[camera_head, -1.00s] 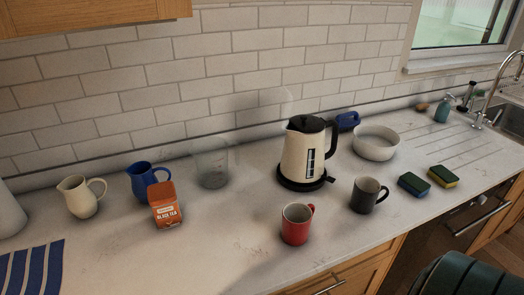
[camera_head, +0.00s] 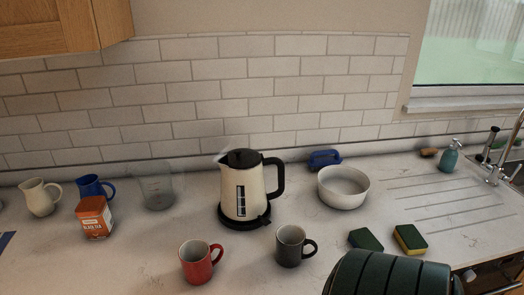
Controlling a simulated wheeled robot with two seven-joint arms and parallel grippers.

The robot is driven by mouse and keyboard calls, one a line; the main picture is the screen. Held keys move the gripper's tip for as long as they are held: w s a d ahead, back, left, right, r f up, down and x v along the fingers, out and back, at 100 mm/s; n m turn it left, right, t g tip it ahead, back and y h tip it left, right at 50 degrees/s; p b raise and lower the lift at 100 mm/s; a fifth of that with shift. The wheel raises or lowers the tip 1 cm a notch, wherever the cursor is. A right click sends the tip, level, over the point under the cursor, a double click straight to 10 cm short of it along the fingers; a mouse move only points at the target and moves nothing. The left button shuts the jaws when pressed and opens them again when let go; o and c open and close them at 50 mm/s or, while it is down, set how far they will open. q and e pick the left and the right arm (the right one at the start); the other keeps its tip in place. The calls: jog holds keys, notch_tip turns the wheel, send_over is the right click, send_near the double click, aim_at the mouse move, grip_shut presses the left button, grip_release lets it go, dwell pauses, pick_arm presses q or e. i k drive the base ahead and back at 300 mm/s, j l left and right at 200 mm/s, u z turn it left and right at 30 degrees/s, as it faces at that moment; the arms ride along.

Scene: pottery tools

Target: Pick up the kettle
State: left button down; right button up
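The kettle (camera_head: 243,190) is cream with a black lid, a black handle on its right side and a black base. It stands upright on the counter, left of a white bowl. Neither of my grippers is in view, and nothing touches the kettle.
A red mug (camera_head: 197,262) and a dark grey mug (camera_head: 290,246) stand in front of the kettle. A clear jug (camera_head: 157,190), tea box (camera_head: 95,217), blue jug (camera_head: 91,187) and cream jug (camera_head: 40,197) are left. The white bowl (camera_head: 343,187), blue object (camera_head: 324,159) and sponges (camera_head: 410,239) are right.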

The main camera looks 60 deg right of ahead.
aim_at(244, 198)
jog(key=k+l+u, duration=0.1)
jog(key=k+l, duration=1.15)
